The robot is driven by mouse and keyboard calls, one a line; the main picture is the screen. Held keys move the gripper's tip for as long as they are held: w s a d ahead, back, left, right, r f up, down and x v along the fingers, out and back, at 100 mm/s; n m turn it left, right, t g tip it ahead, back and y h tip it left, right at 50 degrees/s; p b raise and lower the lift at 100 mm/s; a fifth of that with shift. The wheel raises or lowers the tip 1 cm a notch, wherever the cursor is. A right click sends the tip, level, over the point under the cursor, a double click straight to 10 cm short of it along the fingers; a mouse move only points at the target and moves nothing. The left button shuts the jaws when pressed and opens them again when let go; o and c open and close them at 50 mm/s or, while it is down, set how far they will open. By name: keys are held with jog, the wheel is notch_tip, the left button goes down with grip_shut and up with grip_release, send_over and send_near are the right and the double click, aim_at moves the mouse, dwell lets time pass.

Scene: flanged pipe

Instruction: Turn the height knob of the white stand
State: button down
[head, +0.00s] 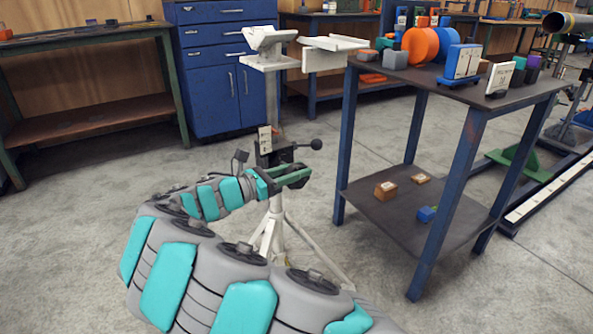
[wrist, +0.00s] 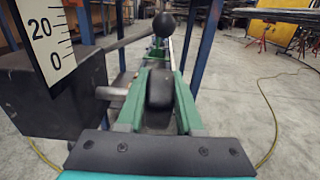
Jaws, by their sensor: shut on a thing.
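The white stand (head: 272,95) rises from splayed legs to a V-shaped rest and a flat white plate at its top. Partway up its column is a dark block with a white scale plate (head: 265,140), which also shows in the wrist view (wrist: 47,35). A dark, rounded height knob (wrist: 160,90) sits on a short metal shaft from the block. My gripper (head: 300,174) is shut on this knob, its green fingers on either side. The fingers hide part of the knob. A lever with a black ball end (head: 316,144) sticks out just above my gripper.
A blue-legged table (head: 465,97) with coloured parts stands close on the right, small blocks on its lower shelf. A blue cabinet (head: 222,75) and a green-framed workbench (head: 85,115) are behind left. A yellow cable (wrist: 273,110) lies on the floor. Floor left of the stand is clear.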

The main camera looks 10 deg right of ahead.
jog(key=shift+r+p, duration=0.2)
jog(key=shift+p, duration=0.2)
jog(key=shift+r+y+p, duration=0.1)
jog(key=shift+y+p, duration=0.2)
jog(key=shift+p, duration=0.25)
jog(key=g+y+p, duration=0.1)
jog(key=y+p, duration=0.1)
jog(key=p, duration=0.2)
jog(key=shift+d+r, duration=0.15)
jog(key=p, duration=0.1)
jog(key=y+p, duration=0.1)
jog(key=p, duration=0.1)
jog(key=shift+w+d+g+y+p, duration=0.1)
jog(key=shift+d+g+y+p, duration=0.05)
jog(key=shift+g+y+p, duration=0.15)
jog(key=shift+d+f+g+y+p, duration=0.1)
jog(key=shift+f+g+y+p, duration=0.3)
jog(key=shift+y+p, duration=0.45)
jog(key=shift+w+f, duration=0.1)
jog(key=shift+f, duration=0.05)
jog(key=c, duration=0.6)
grip_release()
jog(key=shift+o, duration=0.2)
